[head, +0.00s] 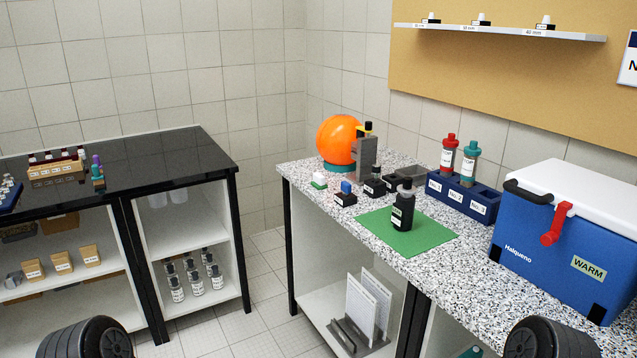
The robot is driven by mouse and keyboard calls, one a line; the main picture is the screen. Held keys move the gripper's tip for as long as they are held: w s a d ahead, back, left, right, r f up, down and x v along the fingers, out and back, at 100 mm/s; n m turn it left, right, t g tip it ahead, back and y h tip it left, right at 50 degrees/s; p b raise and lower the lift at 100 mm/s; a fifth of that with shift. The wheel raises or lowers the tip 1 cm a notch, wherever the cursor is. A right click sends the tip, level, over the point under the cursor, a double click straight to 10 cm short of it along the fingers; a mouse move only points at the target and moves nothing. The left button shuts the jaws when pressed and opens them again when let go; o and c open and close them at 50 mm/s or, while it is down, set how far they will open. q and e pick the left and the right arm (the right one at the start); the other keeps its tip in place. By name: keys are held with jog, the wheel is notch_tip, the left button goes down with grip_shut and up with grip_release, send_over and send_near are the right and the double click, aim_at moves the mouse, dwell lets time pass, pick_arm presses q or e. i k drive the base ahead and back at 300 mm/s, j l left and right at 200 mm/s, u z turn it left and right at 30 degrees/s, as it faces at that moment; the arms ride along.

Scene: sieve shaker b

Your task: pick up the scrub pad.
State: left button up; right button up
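Neither of my grippers shows in the head view. Only dark, ribbed, rounded parts, which look like my arms, show at the bottom left and bottom right edges.
An orange ball (339,139), a grey holder (366,158) and a black block with a blue top (345,196) stand close to the block. A black bottle (403,208) stands on a green mat (432,238). A blue rack (462,197) and cooler (535,240) are further right.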

aim_at(320, 180)
jog(key=i+j+u, duration=0.1)
jog(key=i+j, duration=0.2)
jog(key=i, duration=0.25)
jog(key=i+j+u, duration=0.1)
jog(key=i+j, duration=0.15)
jog(key=i, duration=0.35)
jog(key=i+j+u, duration=0.15)
jog(key=i, duration=0.4)
jog(key=i+j+u, duration=0.1)
jog(key=i, duration=0.5)
jog(key=j, duration=0.1)
